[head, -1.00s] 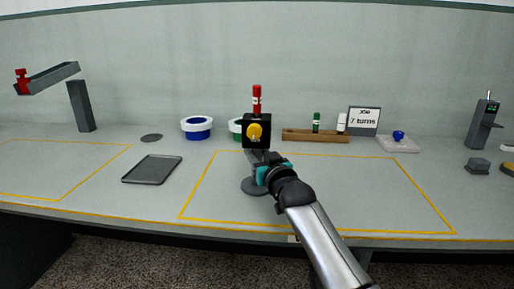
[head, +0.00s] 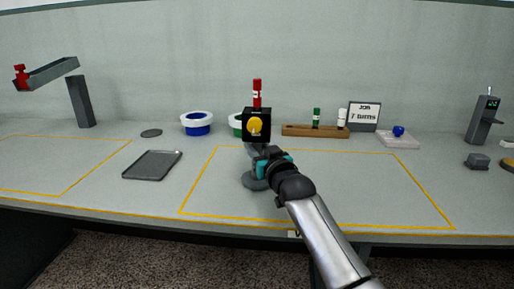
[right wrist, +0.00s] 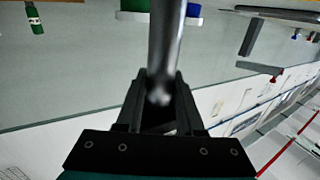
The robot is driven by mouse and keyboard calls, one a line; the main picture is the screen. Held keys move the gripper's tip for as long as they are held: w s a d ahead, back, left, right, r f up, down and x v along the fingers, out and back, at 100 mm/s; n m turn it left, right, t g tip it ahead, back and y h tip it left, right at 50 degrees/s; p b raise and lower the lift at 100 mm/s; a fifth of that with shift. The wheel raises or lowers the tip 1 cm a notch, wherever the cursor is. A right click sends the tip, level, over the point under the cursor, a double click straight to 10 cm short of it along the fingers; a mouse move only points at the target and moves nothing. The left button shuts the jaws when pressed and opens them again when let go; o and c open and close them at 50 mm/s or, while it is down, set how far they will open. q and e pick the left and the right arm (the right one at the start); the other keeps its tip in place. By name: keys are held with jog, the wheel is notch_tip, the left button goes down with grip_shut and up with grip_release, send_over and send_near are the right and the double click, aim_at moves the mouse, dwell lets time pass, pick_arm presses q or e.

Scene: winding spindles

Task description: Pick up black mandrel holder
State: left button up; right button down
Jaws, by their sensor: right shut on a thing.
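The black mandrel holder (head: 250,114) is a black block with a yellow knob (head: 254,126) on its front. A red spindle (head: 257,88) with a pale band stands upright on top. Below it is a grey round base (head: 252,181), partly hidden by my right gripper (head: 261,155). In the right wrist view a grey metal post (right wrist: 166,45) runs between the fingers (right wrist: 160,100), and the right gripper is shut on it. I cannot tell whether the base touches the table. My left gripper is not in view.
A yellow outline (head: 437,190) surrounds the base. A grey tray (head: 152,165) lies to the left. Behind are a blue spool (head: 198,124), a green spool (head: 235,125), a wooden rack (head: 300,130) and a "JOB 7 turns" sign (head: 364,116).

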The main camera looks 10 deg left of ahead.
aim_at(261, 114)
notch_tip(261, 114, up, 10)
jog(key=p, duration=0.3)
jog(key=shift+p, duration=0.3)
notch_tip(261, 114, up, 9)
jog(key=p, duration=0.2)
jog(key=shift+f+p, duration=0.15)
jog(key=shift+p, duration=0.25)
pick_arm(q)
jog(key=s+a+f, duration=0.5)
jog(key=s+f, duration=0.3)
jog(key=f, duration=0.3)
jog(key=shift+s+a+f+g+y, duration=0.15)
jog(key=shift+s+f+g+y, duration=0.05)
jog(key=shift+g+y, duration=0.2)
pick_arm(e)
jog(key=shift+r, duration=0.65)
jog(key=shift+f, duration=0.1)
